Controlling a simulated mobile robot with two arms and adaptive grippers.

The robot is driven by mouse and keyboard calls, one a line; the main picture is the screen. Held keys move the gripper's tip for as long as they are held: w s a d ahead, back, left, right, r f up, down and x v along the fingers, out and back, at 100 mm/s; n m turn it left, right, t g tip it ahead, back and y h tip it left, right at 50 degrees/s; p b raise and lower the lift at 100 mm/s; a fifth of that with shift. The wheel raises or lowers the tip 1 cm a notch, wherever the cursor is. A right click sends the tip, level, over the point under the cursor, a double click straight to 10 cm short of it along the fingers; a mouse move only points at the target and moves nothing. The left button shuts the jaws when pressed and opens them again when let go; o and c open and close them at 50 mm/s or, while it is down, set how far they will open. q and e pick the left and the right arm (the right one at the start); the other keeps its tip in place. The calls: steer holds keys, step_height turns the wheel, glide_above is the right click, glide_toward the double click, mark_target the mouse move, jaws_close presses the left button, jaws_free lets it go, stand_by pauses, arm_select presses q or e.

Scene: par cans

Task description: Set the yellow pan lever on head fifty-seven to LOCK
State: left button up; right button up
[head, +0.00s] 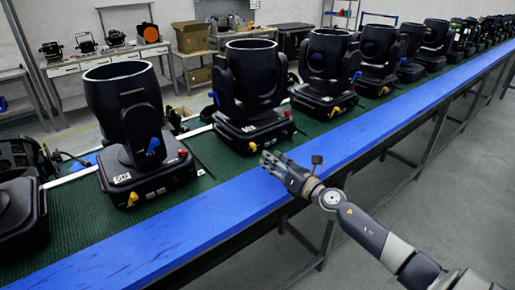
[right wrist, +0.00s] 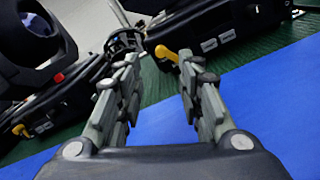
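Black moving-head lamps stand in a row, with yellow levers on their bases; I cannot read the number labels clearly. The lamp nearest my right gripper (head: 268,162) is the second large one (head: 252,75). My right gripper is open and empty over the blue edge, just short of that front lever. In the right wrist view, a yellow lever (right wrist: 166,53) shows beyond and between the parted fingers (right wrist: 158,65), apparently untouched. Its lock marking is not legible. My left gripper is out of view.
The lamps stand on a green belt (head: 75,215) with a blue front rail (head: 190,228). Another lamp (head: 125,100) stands to the left, and several more recede to the right (head: 328,60). Open floor (head: 460,190) lies in front of the line. Workbenches stand behind.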

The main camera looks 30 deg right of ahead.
mark_target(255, 147)
steer(key=w, duration=0.3)
steer(key=shift+w+a, duration=0.1)
steer(key=shift+a, duration=0.1)
steer(key=w, duration=0.3)
steer(key=shift+w+f, duration=0.1)
steer(key=shift+w, duration=0.05)
steer(key=shift+w+a, duration=0.1)
steer(key=shift+w, duration=0.8)
steer(key=shift+s, duration=0.1)
steer(key=shift+c, duration=0.9)
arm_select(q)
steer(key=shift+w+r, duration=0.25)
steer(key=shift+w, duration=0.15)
arm_select(e)
jaws_close()
